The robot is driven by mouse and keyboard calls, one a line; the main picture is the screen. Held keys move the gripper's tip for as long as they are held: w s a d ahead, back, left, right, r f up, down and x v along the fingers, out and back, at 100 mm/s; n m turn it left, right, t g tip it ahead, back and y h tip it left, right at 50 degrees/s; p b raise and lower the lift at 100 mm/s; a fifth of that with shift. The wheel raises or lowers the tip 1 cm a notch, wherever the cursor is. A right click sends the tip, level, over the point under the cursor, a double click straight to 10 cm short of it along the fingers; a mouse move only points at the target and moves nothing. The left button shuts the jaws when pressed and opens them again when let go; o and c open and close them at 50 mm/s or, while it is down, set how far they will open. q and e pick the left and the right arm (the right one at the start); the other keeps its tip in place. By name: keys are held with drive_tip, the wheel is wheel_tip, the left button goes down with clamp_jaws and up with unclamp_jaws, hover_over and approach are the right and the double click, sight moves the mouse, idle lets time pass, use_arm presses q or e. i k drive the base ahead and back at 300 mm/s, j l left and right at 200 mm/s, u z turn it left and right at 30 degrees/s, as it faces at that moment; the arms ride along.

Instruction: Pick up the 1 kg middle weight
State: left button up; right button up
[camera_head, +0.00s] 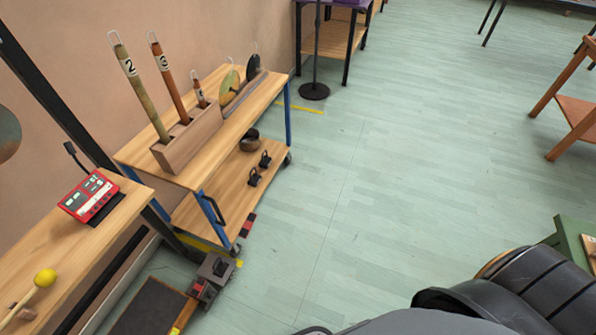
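Two small black weights with loop handles stand on the lower shelf of the wooden cart, a nearer weight (254,177) and a farther weight (265,160). Their markings are too small to read, so I cannot tell which is the 1 kg middle weight. Another weight may be hidden behind the cart's upper shelf. Neither of my grippers is in view.
The cart (225,205) has blue legs and carries a wooden holder (190,140) with numbered sticks. A dark round bowl (250,141) sits by the weights. A red device (88,196) lies on the left bench. The floor (370,170) right of the cart is clear.

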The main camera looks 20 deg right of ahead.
sight(255, 180)
drive_tip(key=z, duration=0.15)
drive_tip(key=i+l+u, duration=0.1)
drive_tip(key=u, duration=0.7)
drive_tip(key=i+l+u, duration=0.2)
drive_tip(key=l+u, duration=0.25)
drive_tip(key=l, duration=0.8)
drive_tip(key=l+u, duration=0.45)
drive_tip(key=l, duration=0.8)
